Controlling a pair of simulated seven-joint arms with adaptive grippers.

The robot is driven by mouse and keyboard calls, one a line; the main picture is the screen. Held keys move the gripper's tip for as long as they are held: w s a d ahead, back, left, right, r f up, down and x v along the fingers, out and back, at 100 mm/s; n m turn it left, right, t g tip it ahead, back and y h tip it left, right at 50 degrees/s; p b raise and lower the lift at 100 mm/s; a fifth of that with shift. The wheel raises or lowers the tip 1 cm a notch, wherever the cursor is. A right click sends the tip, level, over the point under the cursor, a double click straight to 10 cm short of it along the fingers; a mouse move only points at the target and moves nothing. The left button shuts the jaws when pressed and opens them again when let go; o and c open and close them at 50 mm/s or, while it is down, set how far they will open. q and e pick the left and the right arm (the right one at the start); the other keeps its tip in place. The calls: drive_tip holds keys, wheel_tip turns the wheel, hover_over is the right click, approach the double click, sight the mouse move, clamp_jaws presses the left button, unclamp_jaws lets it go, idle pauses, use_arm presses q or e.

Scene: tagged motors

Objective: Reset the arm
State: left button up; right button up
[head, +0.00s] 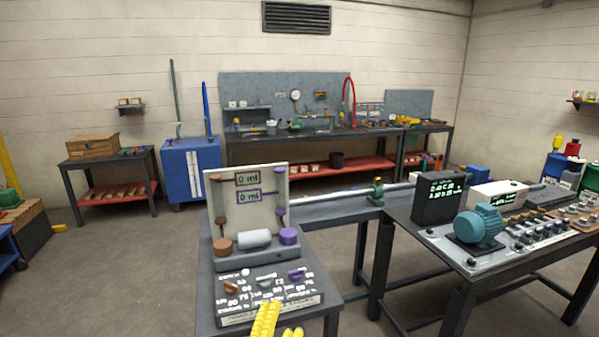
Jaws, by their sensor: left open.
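My left gripper (281,319) shows at the bottom edge of the head view as two ribbed yellow fingers. They are apart, with nothing seen between them. They are in front of a control panel (268,294) with knobs and white lettering, on the near dark table. Behind it stands a pale upright board (247,210) with two "0 ml" displays. A teal motor (478,225) sits on the right table. The rest of my left arm is out of frame, and my right gripper is not in view.
The right table (440,262) also holds a dark box (439,199) with a lit screen, a white box (495,195) and several small parts. A workbench (345,133) and a blue cabinet (190,172) stand along the back wall. Open floor (120,260) lies at the left.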

use_arm(q)
drive_tip(key=s+a+f+n+g+y, duration=0.2)
drive_tip(key=s+a+f+n+y, duration=0.1)
drive_tip(key=s+a+f, duration=0.4)
drive_tip(key=s+a+f+n+g+y, duration=0.3)
drive_tip(key=a+f+y, duration=0.15)
drive_tip(key=a, duration=0.45)
drive_tip(key=s+a+f+n+g+y, duration=0.1)
drive_tip(key=s+a+f+g, duration=0.25)
drive_tip(key=s+a, duration=0.4)
drive_tip(key=s+a+f+n+g+y, duration=0.1)
drive_tip(key=s+a+f+g, duration=0.25)
drive_tip(key=s, duration=0.65)
drive_tip(key=s+d+f+g+h, duration=0.1)
drive_tip(key=d+f, duration=0.2)
drive_tip(key=f, duration=1.2)
drive_tip(key=s+d+f+h, duration=0.1)
drive_tip(key=d+f+h, duration=0.1)
drive_tip(key=f, duration=1.4)
drive_tip(key=s+f+n+g+h, duration=0.1)
drive_tip(key=s+f+n+g, duration=0.2)
drive_tip(key=s+f, duration=1.7)
drive_tip(key=shift+s+d+f+g, duration=0.2)
drive_tip(key=shift+s+g, duration=0.1)
drive_tip(key=shift+s, duration=0.85)
